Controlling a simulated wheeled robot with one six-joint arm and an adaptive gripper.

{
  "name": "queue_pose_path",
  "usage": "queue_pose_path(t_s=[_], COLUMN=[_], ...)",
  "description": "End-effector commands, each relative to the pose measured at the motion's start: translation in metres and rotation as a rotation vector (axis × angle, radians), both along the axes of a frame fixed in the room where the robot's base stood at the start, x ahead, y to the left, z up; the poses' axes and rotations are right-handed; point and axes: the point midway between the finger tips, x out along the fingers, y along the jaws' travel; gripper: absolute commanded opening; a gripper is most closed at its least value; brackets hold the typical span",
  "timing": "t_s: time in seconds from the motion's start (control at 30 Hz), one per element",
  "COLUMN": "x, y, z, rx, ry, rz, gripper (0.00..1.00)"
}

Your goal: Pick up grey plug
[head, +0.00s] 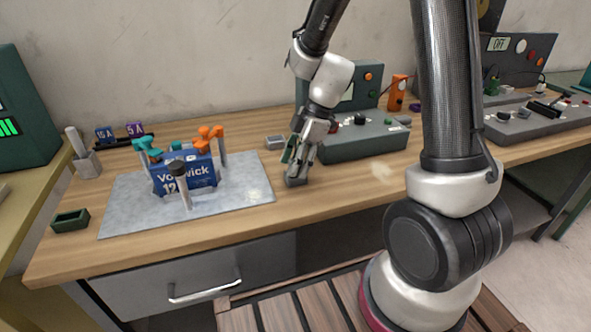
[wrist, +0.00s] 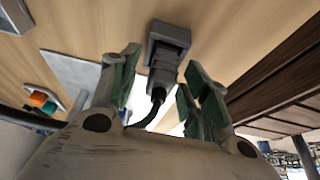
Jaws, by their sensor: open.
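The grey plug (wrist: 165,60) shows in the wrist view, with a black cable running from its near end. It lies at the wooden table top between the fingers of my gripper (wrist: 160,85). The green-padded fingers stand apart on either side of it, with a visible gap at each side. In the head view my gripper (head: 297,165) points down at the table, just right of the metal plate. The plug (head: 296,181) shows there as a small grey block under the fingertips, partly hidden by them.
A metal plate (head: 120,215) carries a blue Voltwick battery (head: 170,176) with teal and orange clamps around it. A green-grey control box (head: 365,140) stands close to the right of my gripper. A small grey block (head: 275,142) lies behind. The table's front edge is near.

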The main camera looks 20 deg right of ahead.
Motion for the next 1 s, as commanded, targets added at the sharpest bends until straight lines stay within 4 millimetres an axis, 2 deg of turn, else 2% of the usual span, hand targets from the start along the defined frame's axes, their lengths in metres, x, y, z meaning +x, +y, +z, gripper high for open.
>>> queue_pose_path(t_s=[0.03, 0.27, 0.53, 0.63, 1.0], x=[0.000, 0.000, 0.000, 0.001, 0.001], y=[0.000, 0.000, 0.000, 0.000, 0.000], z=[0.000, 0.000, 0.001, 0.009, 0.081], rx=[0.000, 0.000, 0.000, 0.001, 0.000], ry=[0.000, 0.000, 0.000, -0.003, -0.004], rz=[0.000, 0.000, 0.000, -0.001, -0.001], gripper=[0.41, 0.00, 0.00, 0.00, 0.00])
